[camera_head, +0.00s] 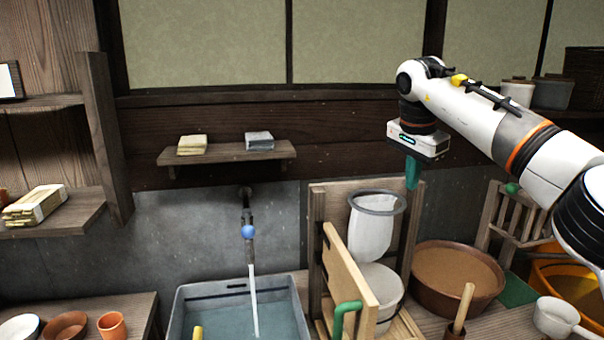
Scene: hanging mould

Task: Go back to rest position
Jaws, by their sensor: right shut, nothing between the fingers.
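My right arm comes in from the right edge, and its gripper (412,172) points down with its green fingers shut and empty. The gripper is in front of the back wall, above and to the right of the grey ring (378,202) that carries a white hanging bag (370,235). I cannot tell from this view how near the fingers are to the ring. My left gripper is not in view.
A wooden stand (316,225) surrounds the bag, with a board and green handle (346,312) in front. Left of it, water runs into a grey basin (190,294). A brown bowl (428,300), white ladle (556,318) and orange tub (590,318) crowd the right. A wall shelf (226,154) holds folded cloths.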

